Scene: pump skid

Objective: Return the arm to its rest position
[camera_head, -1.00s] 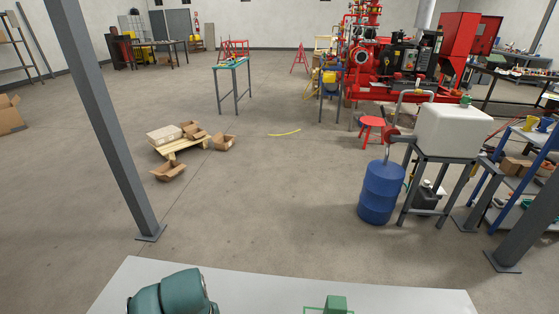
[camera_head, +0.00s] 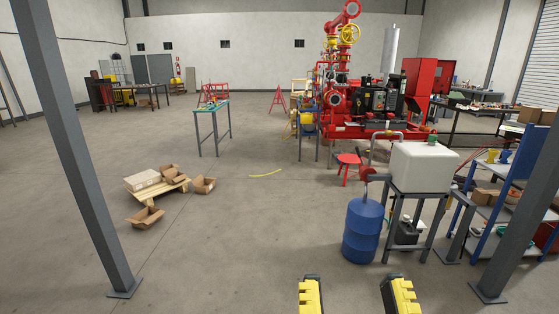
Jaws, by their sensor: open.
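My gripper (camera_head: 356,294) shows at the bottom edge of the head view, right of centre. Its two yellow and black fingers stand well apart. It is open, with nothing between the fingers, only floor. The rest of my arm is below the picture. The gripper appears in front of the blue drum (camera_head: 362,231), apart from it in the picture.
A grey post (camera_head: 80,160) stands at left and another (camera_head: 520,215) at right. A white tank (camera_head: 422,166) on a stand is beside the drum. Cartons lie around a pallet (camera_head: 160,190). The red pump skid (camera_head: 380,115) is farther back.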

